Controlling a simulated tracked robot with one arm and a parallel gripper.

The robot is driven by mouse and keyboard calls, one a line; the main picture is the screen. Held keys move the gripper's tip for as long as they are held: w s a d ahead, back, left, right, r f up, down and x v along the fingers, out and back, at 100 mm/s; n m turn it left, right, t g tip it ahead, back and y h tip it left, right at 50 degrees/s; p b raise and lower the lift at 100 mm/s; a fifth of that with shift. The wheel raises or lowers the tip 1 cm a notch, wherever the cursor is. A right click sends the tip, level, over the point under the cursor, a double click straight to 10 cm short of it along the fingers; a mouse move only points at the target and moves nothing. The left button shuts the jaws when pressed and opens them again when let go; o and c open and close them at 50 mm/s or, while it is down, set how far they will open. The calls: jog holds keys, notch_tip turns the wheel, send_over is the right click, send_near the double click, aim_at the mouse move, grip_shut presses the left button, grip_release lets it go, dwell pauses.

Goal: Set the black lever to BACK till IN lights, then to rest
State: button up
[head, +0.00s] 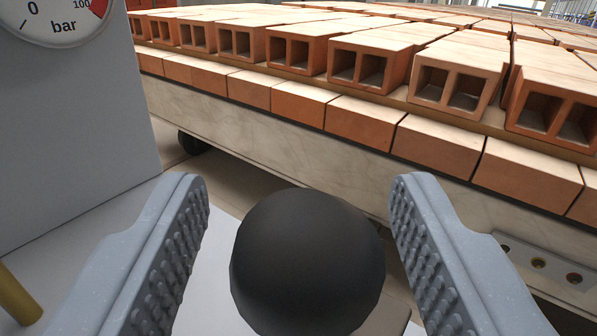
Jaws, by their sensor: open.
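The black lever's round knob (308,262) fills the lower middle of the head view. My gripper (298,190) is open, with one grey ridged finger on each side of the knob. A gap shows between the knob and each finger, so neither finger appears to touch it. The lever's shaft is hidden below the knob. No IN light and no BACK mark is in view, and I cannot tell the lever's position.
A grey panel with a bar gauge (62,18) stands at the left. A yellow rod (18,292) shows at the lower left. Rows of hollow bricks (368,62) lie on a pale-sided platform (235,125) behind. A plate with holes (540,264) is at the right.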

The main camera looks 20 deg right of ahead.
grip_shut()
jog(key=shift+w+d+r+g+p, duration=0.3)
jog(key=shift+d+r+p, duration=0.15)
jog(key=shift+p, duration=0.25)
jog(key=shift+w+d+r+m+g+p, duration=0.35)
jog(key=shift+d+m+p, duration=0.2)
jog(key=shift+p, duration=0.45)
jog(key=w+d+g+y+p, duration=0.1)
jog(key=p, duration=0.1)
jog(key=w+d+m+g+y+p, duration=0.1)
jog(key=d+p, duration=0.1)
jog(key=shift+f, duration=0.1)
